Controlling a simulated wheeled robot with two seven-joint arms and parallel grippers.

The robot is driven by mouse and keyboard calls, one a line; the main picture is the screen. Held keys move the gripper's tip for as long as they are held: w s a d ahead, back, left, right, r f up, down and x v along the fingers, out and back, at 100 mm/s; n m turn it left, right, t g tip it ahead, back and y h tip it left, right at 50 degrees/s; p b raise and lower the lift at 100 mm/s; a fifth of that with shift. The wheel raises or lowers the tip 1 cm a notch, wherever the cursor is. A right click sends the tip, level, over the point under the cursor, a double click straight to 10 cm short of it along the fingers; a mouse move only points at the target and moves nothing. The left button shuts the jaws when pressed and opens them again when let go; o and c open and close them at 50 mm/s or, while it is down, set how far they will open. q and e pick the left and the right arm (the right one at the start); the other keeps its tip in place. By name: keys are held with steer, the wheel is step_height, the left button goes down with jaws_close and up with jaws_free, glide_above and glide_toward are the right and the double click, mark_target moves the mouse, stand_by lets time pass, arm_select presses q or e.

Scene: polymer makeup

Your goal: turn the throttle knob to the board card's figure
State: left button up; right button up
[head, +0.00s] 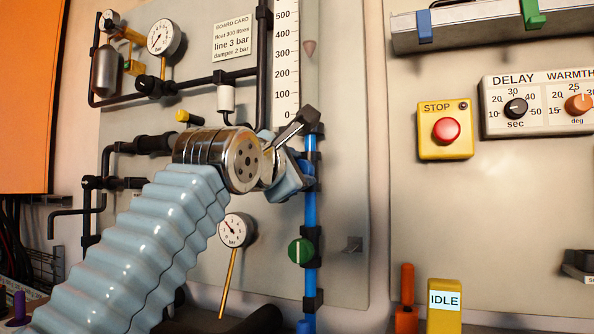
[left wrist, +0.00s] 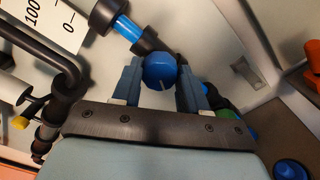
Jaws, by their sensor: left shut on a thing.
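The board card (head: 234,38) on the panel reads float 300 litres, line 3 bar, damper 2 bar. My left gripper (head: 297,182) reaches the blue vertical pipe, and the wrist hides much of what it holds in the head view. In the head view, a pinkish float (head: 310,48) sits in the clear tube beside the litre scale (head: 286,60), roughly between 300 and 400. My right gripper is not in view.
A green knob (head: 301,251) is lower on the blue pipe (head: 310,220). Dial gauges are at upper left (head: 162,37) and below my wrist (head: 237,230). A red stop button (head: 446,130) and a delay panel (head: 536,106) are at right. A yellow box (head: 443,304) shows IDLE.

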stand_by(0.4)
arm_select(q)
steer(key=o, duration=1)
steer(key=shift+o, duration=0.2)
steer(key=b+v, duration=0.5)
steer(key=v, duration=0.9)
steer(key=shift+b, duration=0.35)
steer(key=shift+w, duration=0.1)
